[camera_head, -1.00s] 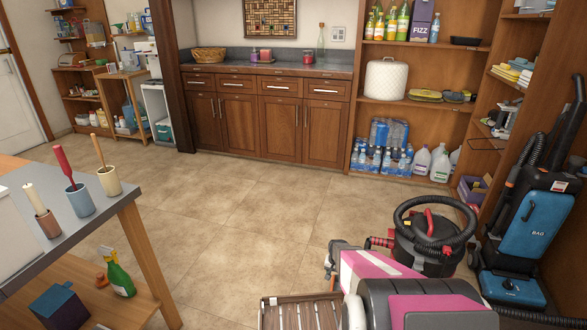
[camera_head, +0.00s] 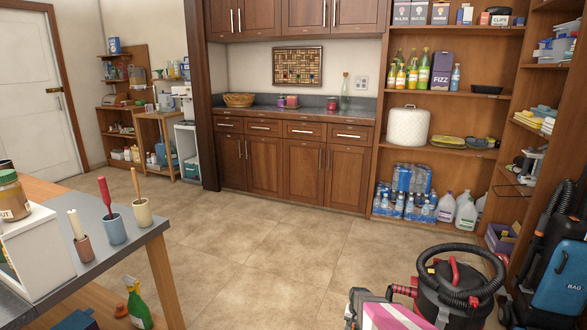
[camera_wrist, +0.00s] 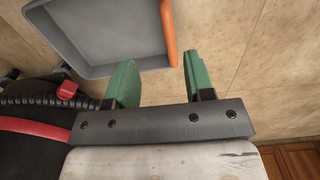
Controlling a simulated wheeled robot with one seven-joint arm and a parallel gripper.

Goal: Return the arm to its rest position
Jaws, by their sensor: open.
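My gripper (camera_wrist: 159,65) shows in the wrist view. Its two green fingers stand wide apart with nothing held between them. A grey, shallow tray-like thing (camera_wrist: 105,35) with an orange bar along its right side lies beyond the fingers, over the tan tiled floor. I cannot tell its distance from the fingers. My gripper does not show in the head view.
A grey-topped table (camera_head: 150,235) stands at left. The canister vacuum (camera_head: 455,290) and blue upright vacuum (camera_head: 560,285) are at lower right, with a pink and white object (camera_head: 385,315) beside them. Water bottles (camera_head: 405,195) sit on the bottom shelf. Mid-floor is clear.

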